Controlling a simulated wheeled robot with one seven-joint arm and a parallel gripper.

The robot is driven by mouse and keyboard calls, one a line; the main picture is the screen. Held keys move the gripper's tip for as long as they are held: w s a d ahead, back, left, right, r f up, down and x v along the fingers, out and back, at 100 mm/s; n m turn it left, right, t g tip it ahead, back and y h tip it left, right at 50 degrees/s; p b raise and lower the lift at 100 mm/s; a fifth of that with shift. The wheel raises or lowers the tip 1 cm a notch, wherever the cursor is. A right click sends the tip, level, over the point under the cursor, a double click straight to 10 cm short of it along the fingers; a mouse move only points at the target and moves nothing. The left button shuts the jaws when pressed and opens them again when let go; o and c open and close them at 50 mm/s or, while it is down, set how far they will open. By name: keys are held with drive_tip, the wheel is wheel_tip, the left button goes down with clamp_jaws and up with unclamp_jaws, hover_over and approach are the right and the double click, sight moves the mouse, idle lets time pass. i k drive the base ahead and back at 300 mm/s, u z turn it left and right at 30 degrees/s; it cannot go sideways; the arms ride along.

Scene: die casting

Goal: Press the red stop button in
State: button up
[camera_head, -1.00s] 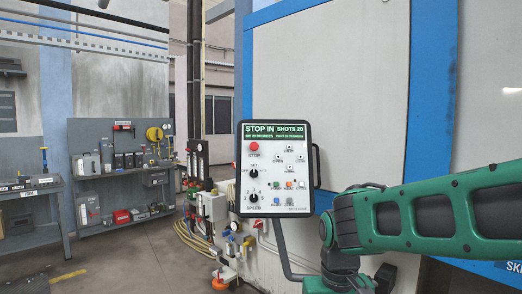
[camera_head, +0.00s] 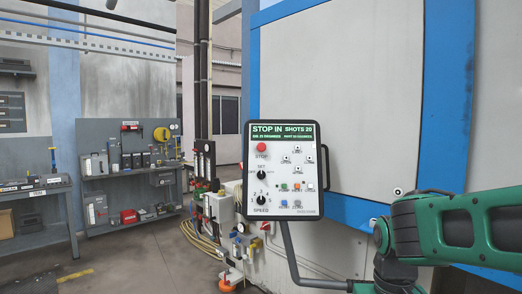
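The red stop button (camera_head: 261,147) is at the upper left of a white control panel (camera_head: 299,163) with a black frame, in the middle of the head view. The word STOP is printed beneath it. A green header strip above it reads STOP IN and SHOTS 20. Whether the button is in or out cannot be told at this size. My green and black arm shows at the lower right, clear of the panel in the picture. My gripper is not in view.
The panel stands on a bent grey post (camera_head: 291,262) before a large white and blue machine (camera_head: 360,95). Hoses and yellow cables (camera_head: 194,233) lie to its left. A tool bench (camera_head: 130,222) and a side table (camera_head: 74,240) stand further left.

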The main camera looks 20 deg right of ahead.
sight(261, 147)
drive_tip(key=i, duration=1)
